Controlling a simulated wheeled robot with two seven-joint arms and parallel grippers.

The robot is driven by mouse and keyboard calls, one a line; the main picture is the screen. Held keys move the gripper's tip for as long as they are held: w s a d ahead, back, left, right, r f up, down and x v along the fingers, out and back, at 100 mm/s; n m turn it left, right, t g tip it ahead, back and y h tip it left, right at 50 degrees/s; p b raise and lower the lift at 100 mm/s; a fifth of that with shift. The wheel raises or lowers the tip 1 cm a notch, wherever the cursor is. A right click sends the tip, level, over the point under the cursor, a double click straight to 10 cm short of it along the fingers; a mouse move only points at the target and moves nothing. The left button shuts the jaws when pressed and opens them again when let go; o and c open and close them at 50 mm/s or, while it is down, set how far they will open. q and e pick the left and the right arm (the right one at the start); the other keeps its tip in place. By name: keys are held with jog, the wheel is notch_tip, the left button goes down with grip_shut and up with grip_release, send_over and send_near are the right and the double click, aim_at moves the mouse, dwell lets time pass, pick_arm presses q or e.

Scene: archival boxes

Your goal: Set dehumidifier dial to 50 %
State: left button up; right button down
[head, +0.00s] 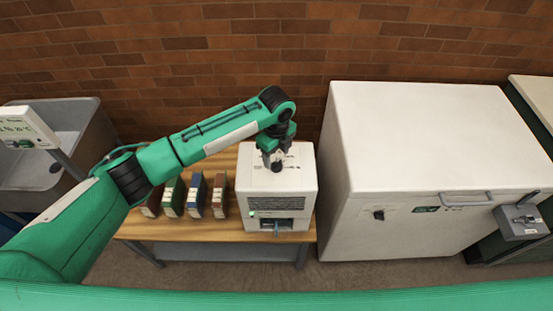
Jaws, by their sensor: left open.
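My left gripper (276,165) points down at the top of the dehumidifier, right around where a dial would sit. The dial itself is hidden or too small to tell apart from the dark fingers, so its setting cannot be read. The left gripper is open; I cannot tell whether its fingers touch anything. My right gripper is not in view.
Several box files (195,197) stand left of the dehumidifier on the bench (180,232). A large white chest (430,140) with a handle and dark knob stands close on the right. A grey sink (70,140) and small sign (25,128) are at left. A brick wall is behind.

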aim_at(277, 162)
pick_arm(q)
notch_tip(277, 162, up, 11)
jog(key=b, duration=0.2)
dwell(0.5)
